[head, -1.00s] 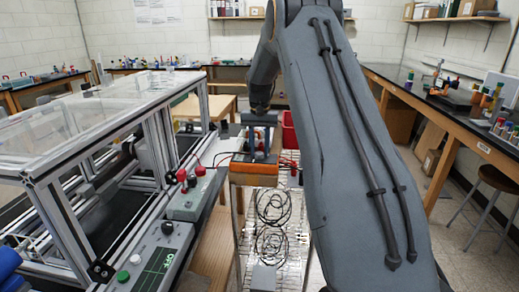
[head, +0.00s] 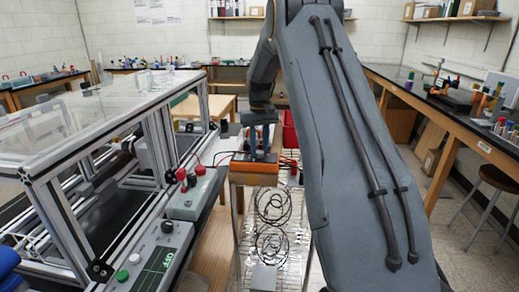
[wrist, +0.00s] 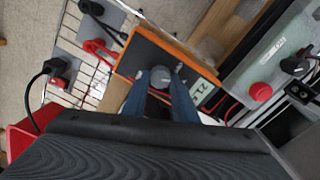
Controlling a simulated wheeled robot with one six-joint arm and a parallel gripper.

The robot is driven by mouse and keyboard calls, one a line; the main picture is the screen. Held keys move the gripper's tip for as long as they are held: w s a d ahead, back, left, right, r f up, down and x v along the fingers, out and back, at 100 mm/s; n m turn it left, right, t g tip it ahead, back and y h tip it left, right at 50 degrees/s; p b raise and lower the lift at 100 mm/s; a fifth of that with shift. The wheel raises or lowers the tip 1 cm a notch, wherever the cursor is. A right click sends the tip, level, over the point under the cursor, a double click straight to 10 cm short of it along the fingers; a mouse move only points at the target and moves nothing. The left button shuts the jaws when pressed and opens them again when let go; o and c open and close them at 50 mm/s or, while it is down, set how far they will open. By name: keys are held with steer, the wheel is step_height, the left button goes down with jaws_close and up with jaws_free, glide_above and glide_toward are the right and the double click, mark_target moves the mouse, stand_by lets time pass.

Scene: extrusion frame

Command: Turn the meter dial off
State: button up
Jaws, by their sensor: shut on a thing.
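In the wrist view the meter (wrist: 124,67) shows a round grey dial (wrist: 160,77) and a pale display (wrist: 201,91) with digits, not fully readable. My gripper (wrist: 159,75) is over the face, its two blue-grey fingers on either side of the dial and shut on it. In the head view my gripper (head: 259,146) reaches down to the meter from above; the dial is hidden there.
A control box (head: 160,262) with a green and a white button and an "OFF" label is at the left, beside a framed clear enclosure (head: 85,125). Coiled black cables (head: 272,225) lie on the cart. Red leads (wrist: 102,48) run close to the meter.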

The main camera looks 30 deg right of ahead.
mark_target(259, 152)
steer(key=n, duration=0.7)
steer(key=shift+a, duration=0.15)
stand_by(0.4)
steer(key=o, duration=1.1)
steer(key=shift+r+b, duration=1.35)
steer(key=shift+r, duration=2.65)
steer(key=shift+f, duration=0.1)
